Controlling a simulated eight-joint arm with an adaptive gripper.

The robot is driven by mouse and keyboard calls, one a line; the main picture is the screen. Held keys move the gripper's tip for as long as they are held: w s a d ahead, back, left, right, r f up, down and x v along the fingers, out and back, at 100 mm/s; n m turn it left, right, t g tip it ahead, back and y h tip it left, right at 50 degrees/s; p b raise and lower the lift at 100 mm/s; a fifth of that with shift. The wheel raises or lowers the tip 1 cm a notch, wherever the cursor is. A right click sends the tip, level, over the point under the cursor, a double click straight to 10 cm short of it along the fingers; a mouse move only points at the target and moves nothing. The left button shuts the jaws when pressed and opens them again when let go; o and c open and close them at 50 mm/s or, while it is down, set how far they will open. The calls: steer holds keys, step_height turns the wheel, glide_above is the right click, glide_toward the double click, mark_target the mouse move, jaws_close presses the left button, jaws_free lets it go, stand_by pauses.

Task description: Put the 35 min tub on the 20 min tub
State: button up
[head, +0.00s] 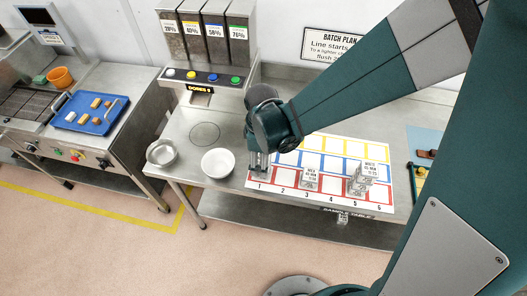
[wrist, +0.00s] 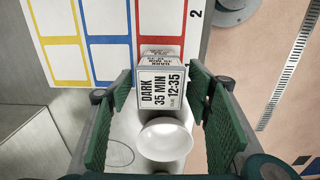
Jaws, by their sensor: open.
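The 35 min tub (wrist: 160,90), labelled DARK 35 MIN 12-35, stands between the green finger pads of my gripper (wrist: 165,105) in the wrist view. The pads are apart, one on each side of it. In the head view my gripper (head: 258,162) is down at space 1 of the mat, mostly hiding that tub. A labelled tub (head: 309,179) stands near space 3. Further labelled tubs (head: 362,182) stand close together or stacked near space 5. Their small print is too blurred to tell surely which is the 20 min tub.
The numbered mat (head: 283,176) has red, blue and yellow rows. A white bowl (head: 218,162) and a metal bowl (head: 161,153) stand left of it. Dispensers (head: 215,35) rise behind. A blue board with tools (head: 424,165) lies at the right.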

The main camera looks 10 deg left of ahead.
steer(key=shift+r, duration=0.2)
step_height(320, 180, up, 12)
steer(key=shift+p, duration=0.3)
stand_by(0.6)
stand_by(0.8)
steer(key=s+d+r+m+t, duration=0.1)
steer(key=d+r+m, duration=0.3)
steer(key=d, duration=0.7)
steer(key=s+d+r+m+t, duration=0.2)
steer(key=d+r+m, duration=0.3)
steer(key=d+m, duration=0.3)
steer(key=s+d+r+m+t, duration=0.2)
steer(key=d+r+m+t, duration=0.2)
steer(key=d, duration=1)
steer(key=shift+r+m, duration=0.5)
steer(key=shift+m, duration=0.5)
